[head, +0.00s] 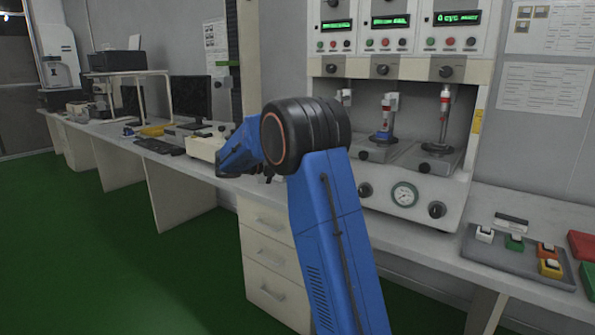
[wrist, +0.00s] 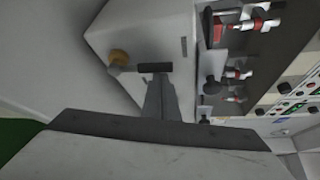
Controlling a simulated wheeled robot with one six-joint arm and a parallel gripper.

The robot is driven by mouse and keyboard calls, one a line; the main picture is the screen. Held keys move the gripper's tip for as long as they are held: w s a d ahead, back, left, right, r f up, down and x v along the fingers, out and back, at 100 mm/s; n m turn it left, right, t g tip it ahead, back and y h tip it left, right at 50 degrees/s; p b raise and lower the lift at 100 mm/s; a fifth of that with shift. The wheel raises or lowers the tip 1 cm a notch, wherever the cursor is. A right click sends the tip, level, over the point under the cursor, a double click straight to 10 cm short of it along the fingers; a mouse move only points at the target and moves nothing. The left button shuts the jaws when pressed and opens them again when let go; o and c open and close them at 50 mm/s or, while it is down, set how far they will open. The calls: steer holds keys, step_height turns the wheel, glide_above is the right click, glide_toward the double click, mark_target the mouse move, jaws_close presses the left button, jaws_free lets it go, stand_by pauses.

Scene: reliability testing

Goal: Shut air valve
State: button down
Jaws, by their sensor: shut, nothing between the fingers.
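The white test machine (head: 452,203) has a gauge (head: 404,195), knobs and green displays. It also shows at the right of the wrist view. A button tray (head: 482,250) lies at the right. A monitor (head: 190,97) and keyboard stand along the left bench. The green floor is clear.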

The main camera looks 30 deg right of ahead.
steer(key=shift+w+a, duration=0.15)
steer(key=shift+w, duration=0.3)
steer(key=shift+w+a+r, duration=0.15)
stand_by(0.4)
